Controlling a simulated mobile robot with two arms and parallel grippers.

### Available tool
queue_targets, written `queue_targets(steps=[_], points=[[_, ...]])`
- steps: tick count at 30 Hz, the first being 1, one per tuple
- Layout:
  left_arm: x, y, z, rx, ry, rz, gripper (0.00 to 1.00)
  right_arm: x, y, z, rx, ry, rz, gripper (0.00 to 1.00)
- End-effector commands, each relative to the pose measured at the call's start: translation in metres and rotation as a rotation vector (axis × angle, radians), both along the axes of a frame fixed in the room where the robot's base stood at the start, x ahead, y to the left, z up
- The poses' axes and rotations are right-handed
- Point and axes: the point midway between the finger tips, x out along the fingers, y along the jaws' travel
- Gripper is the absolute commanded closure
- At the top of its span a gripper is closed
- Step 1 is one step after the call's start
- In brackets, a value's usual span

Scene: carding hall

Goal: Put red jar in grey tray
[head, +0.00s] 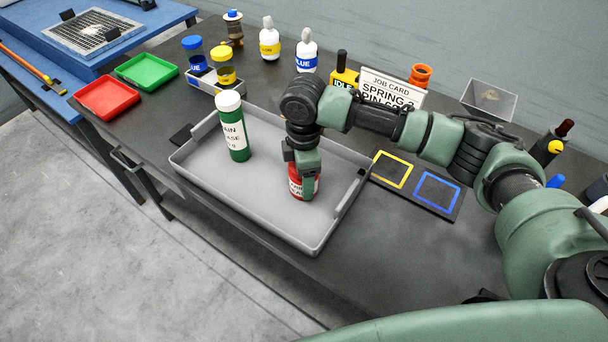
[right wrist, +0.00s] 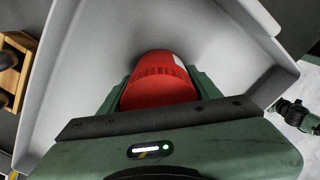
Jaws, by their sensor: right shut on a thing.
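The red jar (head: 304,188) with a white label is inside the grey tray (head: 308,239), toward its right end. My right gripper (head: 305,172) reaches down from above and is shut on the jar. In the right wrist view the jar's red lid (right wrist: 160,84) sits between the fingers (right wrist: 158,92), with the grey tray (right wrist: 85,75) around it. The jar looks upright and at or near the tray floor; I cannot tell if it touches. A green bottle with a white cap (head: 234,128) stands in the tray's left part. My left gripper is not in view.
A red tray (head: 107,98) and a green tray (head: 147,71) lie left of the grey tray. Behind it stand blue-lidded and yellow-lidded jars, white bottles and a job card (head: 390,88). Yellow and blue square outlines (head: 436,191) lie to the right.

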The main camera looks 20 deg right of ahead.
Motion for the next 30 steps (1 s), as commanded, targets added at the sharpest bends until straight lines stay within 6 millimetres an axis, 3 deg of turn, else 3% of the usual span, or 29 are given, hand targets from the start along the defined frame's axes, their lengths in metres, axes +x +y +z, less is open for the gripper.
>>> queue_targets(steps=[11,12,14,25,30], points=[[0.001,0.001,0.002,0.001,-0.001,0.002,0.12,0.001,0.000,-0.003,0.001,-0.002,0.000,0.98],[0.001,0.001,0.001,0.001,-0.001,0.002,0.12,0.001,0.000,-0.004,0.000,-0.001,0.000,0.29],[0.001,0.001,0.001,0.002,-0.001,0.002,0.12,0.001,0.000,-0.004,0.000,-0.002,0.000,0.16],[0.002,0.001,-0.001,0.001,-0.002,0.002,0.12,0.001,0.000,-0.001,0.001,-0.003,0.000,0.16],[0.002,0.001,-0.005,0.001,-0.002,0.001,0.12,0.002,0.000,0.023,0.001,-0.006,0.000,0.16]])
